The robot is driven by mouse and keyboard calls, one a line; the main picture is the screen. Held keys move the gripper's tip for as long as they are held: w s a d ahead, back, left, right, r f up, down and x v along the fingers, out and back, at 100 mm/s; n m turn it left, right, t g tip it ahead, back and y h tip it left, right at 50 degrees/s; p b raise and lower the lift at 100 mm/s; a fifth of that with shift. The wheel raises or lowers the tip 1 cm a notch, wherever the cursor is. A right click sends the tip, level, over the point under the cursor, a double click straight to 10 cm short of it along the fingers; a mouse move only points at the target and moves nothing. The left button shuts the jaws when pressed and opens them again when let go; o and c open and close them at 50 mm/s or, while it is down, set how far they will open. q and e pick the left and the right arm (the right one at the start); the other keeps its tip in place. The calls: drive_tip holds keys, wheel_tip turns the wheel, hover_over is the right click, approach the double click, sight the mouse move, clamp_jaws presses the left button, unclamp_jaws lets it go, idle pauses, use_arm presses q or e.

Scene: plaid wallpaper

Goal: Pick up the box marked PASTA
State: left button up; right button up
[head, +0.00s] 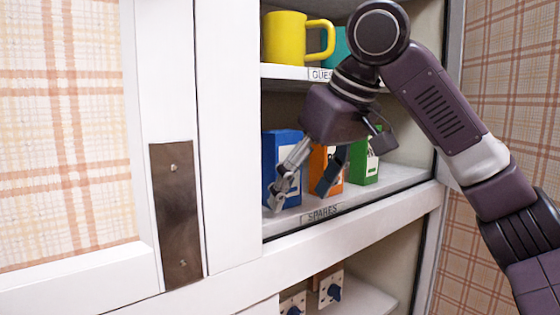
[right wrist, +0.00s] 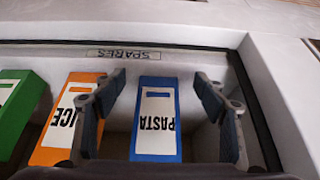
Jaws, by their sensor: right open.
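The box marked PASTA is blue with a white label; it stands on the shelf marked SPARES, at the left end in the head view (head: 270,160). In the right wrist view the PASTA box (right wrist: 157,145) appears upside down, between the two fingers with a gap on each side. My right gripper (head: 300,192) is open and empty in front of the shelf; its fingers partly cover the boxes in the head view. My left gripper is not in view.
An orange box (right wrist: 56,140), its label partly hidden and ending in ICE, stands beside the PASTA box. A green box (head: 365,165) is farther right. A yellow mug (head: 284,40) is on the shelf above. A white cabinet panel (head: 228,140) borders the opening at left.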

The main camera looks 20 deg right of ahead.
drive_tip(key=shift+w+a, duration=0.4)
drive_tip(key=shift+w, duration=0.45)
drive_tip(key=shift+w+p, duration=0.3)
drive_tip(key=shift+p, duration=0.1)
drive_tip(key=w+p, duration=0.1)
drive_tip(key=w, duration=0.1)
drive_tip(key=w+a+p, duration=0.1)
drive_tip(key=w+p, duration=0.1)
drive_tip(key=shift+a+f, duration=0.1)
drive_tip(key=shift+a, duration=0.1)
drive_tip(key=shift+w+a+f, duration=0.15)
drive_tip(key=shift+w+f, duration=0.15)
drive_tip(key=shift+f, duration=0.15)
drive_tip(key=shift+s, duration=0.15)
drive_tip(key=shift+c, duration=1)
drive_tip(key=c, duration=1.4)
drive_tip(key=shift+o, duration=0.2)
drive_tip(key=shift+r, duration=0.1)
